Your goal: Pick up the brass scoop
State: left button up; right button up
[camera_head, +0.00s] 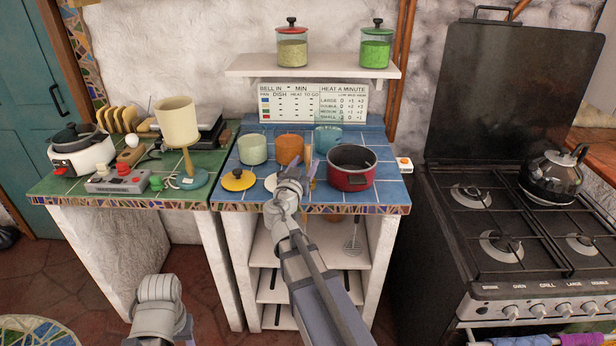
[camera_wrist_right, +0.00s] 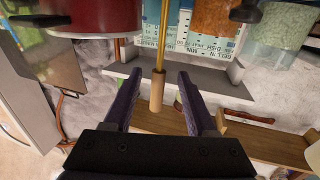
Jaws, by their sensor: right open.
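The brass scoop (camera_wrist_right: 157,91) shows in the right wrist view as a thin brass rod with a tan handle end. Its bowl is out of that frame. In the head view I cannot make the scoop out; my gripper and wrist cover that spot. My right gripper (camera_wrist_right: 157,77) is open, with the scoop's handle in the gap between its two dark purple fingers. I see a gap on each side of the handle. In the head view the right gripper (camera_head: 307,167) is over the front of the blue tiled counter (camera_head: 226,196).
A red pot (camera_head: 351,182) stands just right of my right gripper. A yellow lid (camera_head: 238,180) lies to the left. A wall shelf (camera_head: 312,71) with two jars is above; the stove (camera_head: 520,235) is right.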

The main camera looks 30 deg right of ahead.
jog(key=x, duration=0.5)
jog(key=shift+d, duration=0.15)
jog(key=shift+s, duration=0.1)
grip_shut()
dwell(0.4)
